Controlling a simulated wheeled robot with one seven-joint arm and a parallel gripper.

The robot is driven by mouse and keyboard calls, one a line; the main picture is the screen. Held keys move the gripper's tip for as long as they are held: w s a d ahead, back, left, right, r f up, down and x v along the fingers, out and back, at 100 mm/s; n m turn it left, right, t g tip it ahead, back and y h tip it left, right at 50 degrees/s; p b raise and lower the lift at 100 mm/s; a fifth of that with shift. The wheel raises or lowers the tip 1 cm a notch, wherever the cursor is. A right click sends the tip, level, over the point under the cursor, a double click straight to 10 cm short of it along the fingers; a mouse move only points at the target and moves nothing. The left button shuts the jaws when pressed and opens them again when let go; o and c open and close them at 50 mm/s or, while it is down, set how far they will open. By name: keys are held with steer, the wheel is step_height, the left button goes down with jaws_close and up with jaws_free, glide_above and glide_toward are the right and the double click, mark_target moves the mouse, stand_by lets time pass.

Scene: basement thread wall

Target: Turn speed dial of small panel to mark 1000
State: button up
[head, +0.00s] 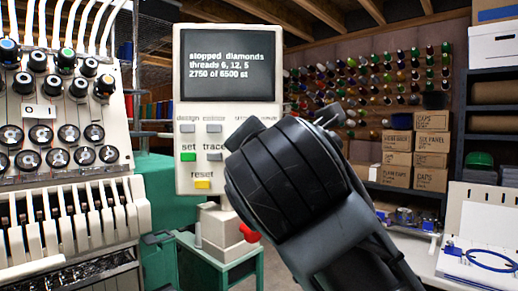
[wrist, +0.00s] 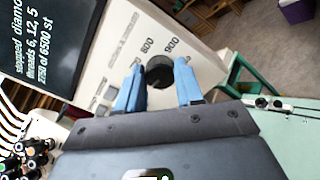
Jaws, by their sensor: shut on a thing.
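The small panel (head: 189,110) stands upright left of centre in the head view. Its dark screen (head: 230,62) reads "stopped diamonds, threads 6, 12, 5, 2750 of 6500 st". The black round speed dial (wrist: 158,71) shows in the wrist view on the panel's pale face (wrist: 118,70). Printed near it are 900 and another number, apparently 800 or 600. My gripper (wrist: 160,85) has its two blue fingers on either side of the dial and is shut on it. My dark wrist hides the dial in the head view, and I cannot read the dial's pointer.
Below the screen are a green set button (head: 188,157), a yellow reset button (head: 202,184) and grey buttons. A grey box with a red knob (head: 249,233) stands below the panel. The embroidery machine (head: 60,150) fills the left; boxes (head: 431,148) stand right.

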steer(key=c, duration=0.4)
steer(key=shift+m, duration=0.3)
